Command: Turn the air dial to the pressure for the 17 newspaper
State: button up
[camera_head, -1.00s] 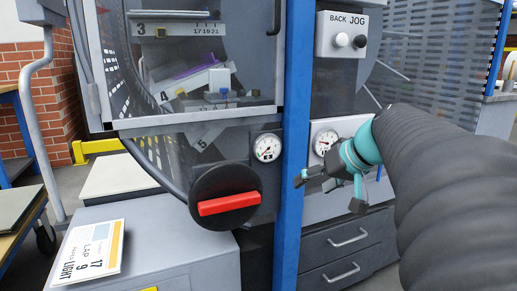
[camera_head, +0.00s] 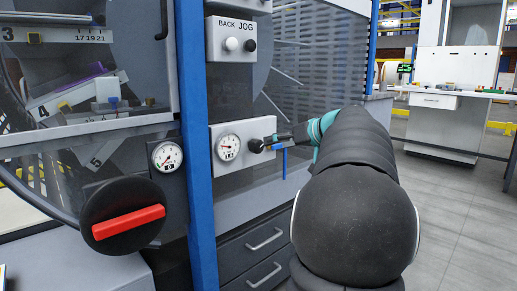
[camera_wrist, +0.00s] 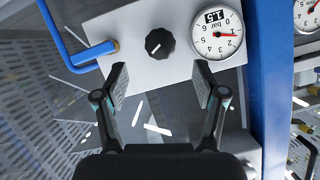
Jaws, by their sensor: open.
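The air dial is a small black knob with a white pointer line (camera_wrist: 158,43) on a pale panel. In the wrist view its line runs diagonally. It also shows in the head view (camera_head: 256,146), right of a round white gauge (camera_head: 229,147). In the wrist view that gauge (camera_wrist: 217,33) is marked in bar, upside down, with a red needle near 1 and a small black label. My gripper (camera_wrist: 162,68) is open and empty. Its fingers spread to either side below the knob in the wrist view, apart from it. In the head view my gripper (camera_head: 276,142) is close beside the knob.
A blue post (camera_head: 197,150) separates this panel from a second gauge (camera_head: 167,156) and a red-handled black disc (camera_head: 122,215). The JOG box (camera_head: 231,40) is above, drawers (camera_head: 265,240) below.

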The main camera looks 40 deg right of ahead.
aim_at(260, 147)
jog(key=x, duration=0.8)
jog(key=shift+w, duration=0.25)
jog(key=shift+c, duration=0.2)
jog(key=c, duration=1.1)
